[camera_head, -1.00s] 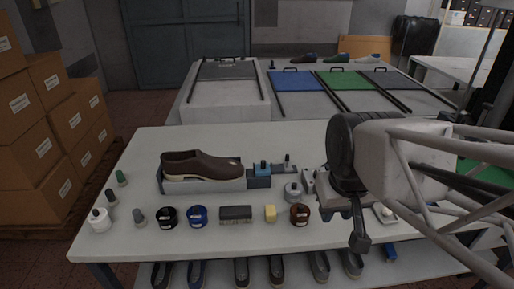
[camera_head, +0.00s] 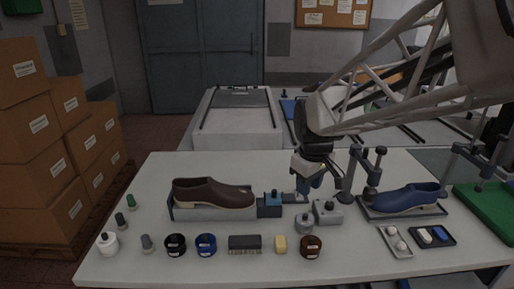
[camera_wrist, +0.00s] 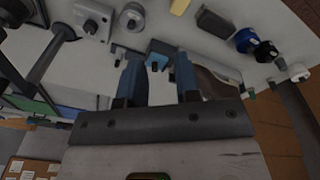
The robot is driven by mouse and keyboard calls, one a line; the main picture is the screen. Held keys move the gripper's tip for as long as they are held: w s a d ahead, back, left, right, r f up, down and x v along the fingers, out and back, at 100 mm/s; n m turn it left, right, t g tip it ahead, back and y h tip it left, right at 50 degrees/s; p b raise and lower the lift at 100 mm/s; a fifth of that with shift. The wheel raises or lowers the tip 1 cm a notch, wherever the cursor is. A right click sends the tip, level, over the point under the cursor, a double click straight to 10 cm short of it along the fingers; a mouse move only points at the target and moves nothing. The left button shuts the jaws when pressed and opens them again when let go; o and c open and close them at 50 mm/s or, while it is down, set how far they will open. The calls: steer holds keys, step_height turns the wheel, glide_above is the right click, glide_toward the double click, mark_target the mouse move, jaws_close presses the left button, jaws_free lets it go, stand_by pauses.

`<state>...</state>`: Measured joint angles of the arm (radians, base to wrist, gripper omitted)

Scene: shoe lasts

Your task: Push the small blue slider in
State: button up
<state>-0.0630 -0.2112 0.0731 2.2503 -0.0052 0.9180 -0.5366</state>
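The small blue slider (camera_head: 273,196) sits on a dark blue-grey block (camera_head: 270,210) at the right end of the grey stand (camera_head: 206,214) that holds a brown shoe (camera_head: 214,193). In the wrist view a blue piece (camera_wrist: 160,48), which looks like the slider, shows just beyond my fingertips. My gripper (camera_head: 311,186) points down, to the right of the slider in the head view and apart from it. Its two blue fingers stand apart with an empty gap (camera_wrist: 158,66) between them. A thin grey rod beside the slider is partly hidden by my gripper.
A round grey knob (camera_head: 305,223) and a grey box with a button (camera_head: 327,212) stand close in front of my gripper. Clamp posts (camera_head: 368,172) and a blue shoe (camera_head: 407,197) are to the right. Jars, a brush (camera_head: 245,243) and a yellow block (camera_head: 280,243) line the front.

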steer(key=w+a+f+n, duration=0.2)
steer(key=w+f+n, duration=0.1)
steer(key=w, duration=0.6)
steer(key=n+g, duration=0.1)
steer(key=n, duration=0.3)
glide_above(274, 190)
step_height(274, 190, down, 7)
steer(key=shift+r, duration=0.1)
steer(key=shift+d+f, duration=0.1)
steer(key=shift+f, duration=3.8)
jaws_close()
